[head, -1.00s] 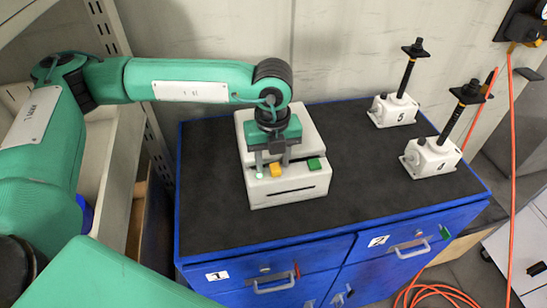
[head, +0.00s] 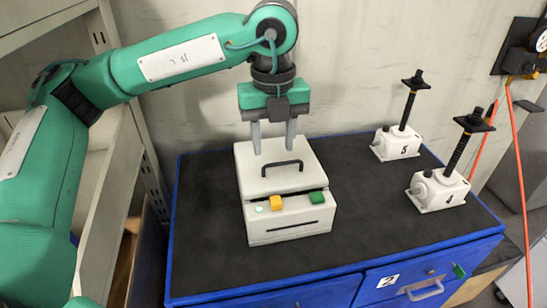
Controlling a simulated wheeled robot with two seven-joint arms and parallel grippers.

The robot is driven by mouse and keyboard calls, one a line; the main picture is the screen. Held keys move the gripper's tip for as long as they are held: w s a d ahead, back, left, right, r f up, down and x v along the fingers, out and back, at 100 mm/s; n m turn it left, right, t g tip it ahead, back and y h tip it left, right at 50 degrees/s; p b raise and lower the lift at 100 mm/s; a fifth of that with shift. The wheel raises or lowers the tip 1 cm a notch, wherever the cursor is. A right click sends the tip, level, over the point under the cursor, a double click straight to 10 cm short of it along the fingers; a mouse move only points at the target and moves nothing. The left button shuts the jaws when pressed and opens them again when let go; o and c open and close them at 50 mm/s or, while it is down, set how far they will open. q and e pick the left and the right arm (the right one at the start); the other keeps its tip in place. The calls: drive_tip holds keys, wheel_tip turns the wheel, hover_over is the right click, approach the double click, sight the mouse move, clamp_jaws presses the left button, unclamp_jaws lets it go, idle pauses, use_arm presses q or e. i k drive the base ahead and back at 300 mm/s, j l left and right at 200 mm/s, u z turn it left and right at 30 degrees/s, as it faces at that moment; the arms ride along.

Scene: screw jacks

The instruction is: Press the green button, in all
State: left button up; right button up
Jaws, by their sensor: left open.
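The green button (head: 317,198) is on the front right of the white box (head: 290,235) on the cabinet top. A yellow button (head: 276,203) sits left of it, and a small pale round light or button (head: 259,209) is further left. My left gripper (head: 273,148) is open and empty, pointing down above the back of the box lid, behind the black handle (head: 282,166). Its fingers are apart from the buttons. My right gripper is not in view.
Two white screw jacks with black spindles, one marked 5 (head: 397,146) and one marked 4 (head: 437,191), stand on the right of the black-topped blue cabinet (head: 210,215). The black top around the box is clear. An orange cable (head: 517,150) hangs at right.

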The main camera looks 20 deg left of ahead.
sight(316, 197)
drive_tip(key=k+l, duration=0.25)
drive_tip(key=k, duration=0.2)
drive_tip(key=k+l, duration=0.25)
drive_tip(key=k, duration=0.25)
drive_tip(key=k+l, duration=0.3)
drive_tip(key=k, duration=0.15)
